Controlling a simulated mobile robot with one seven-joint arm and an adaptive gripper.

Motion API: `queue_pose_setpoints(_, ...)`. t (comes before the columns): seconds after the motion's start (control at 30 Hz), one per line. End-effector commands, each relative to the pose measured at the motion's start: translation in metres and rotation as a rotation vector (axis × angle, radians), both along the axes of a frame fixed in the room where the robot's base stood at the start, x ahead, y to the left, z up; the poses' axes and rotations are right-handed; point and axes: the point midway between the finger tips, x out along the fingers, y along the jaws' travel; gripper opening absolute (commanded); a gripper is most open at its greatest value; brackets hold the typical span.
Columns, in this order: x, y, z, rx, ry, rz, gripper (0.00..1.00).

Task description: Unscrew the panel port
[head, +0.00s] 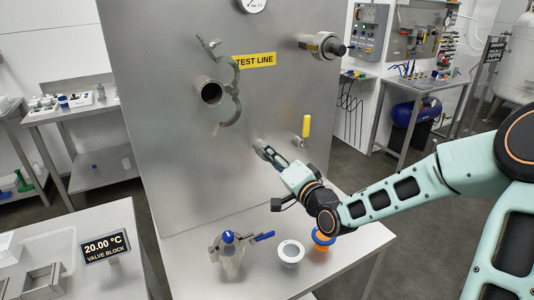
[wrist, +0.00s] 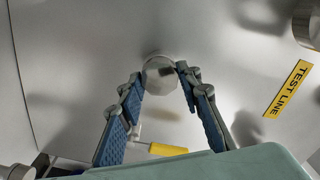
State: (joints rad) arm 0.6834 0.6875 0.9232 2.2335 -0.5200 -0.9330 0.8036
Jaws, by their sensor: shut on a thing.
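A round metal cap (wrist: 160,73) on the steel panel (head: 165,150) appears to be the panel port. My gripper (wrist: 161,80) faces the panel with its blue-padded fingers on either side of this cap, shut on it at the fingertips. In the head view my gripper (head: 265,149) reaches the lower middle of the panel, and its fingers hide most of the cap. I cannot tell whether the cap has turned or come loose.
An open pipe (head: 210,92) with a hanging clamp (head: 235,78) is above left. A yellow-handled valve (head: 306,127) is just right of my gripper. A black-knobbed fitting (head: 325,46) is higher up.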

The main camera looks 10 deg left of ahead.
Motion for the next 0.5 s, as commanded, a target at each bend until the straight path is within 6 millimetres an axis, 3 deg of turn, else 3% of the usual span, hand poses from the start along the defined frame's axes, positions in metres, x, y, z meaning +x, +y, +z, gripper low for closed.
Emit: queue_pose_setpoints(0.5, -0.0014, 0.0015, -0.0022, -0.362, -0.242, 0.003, 0.0)
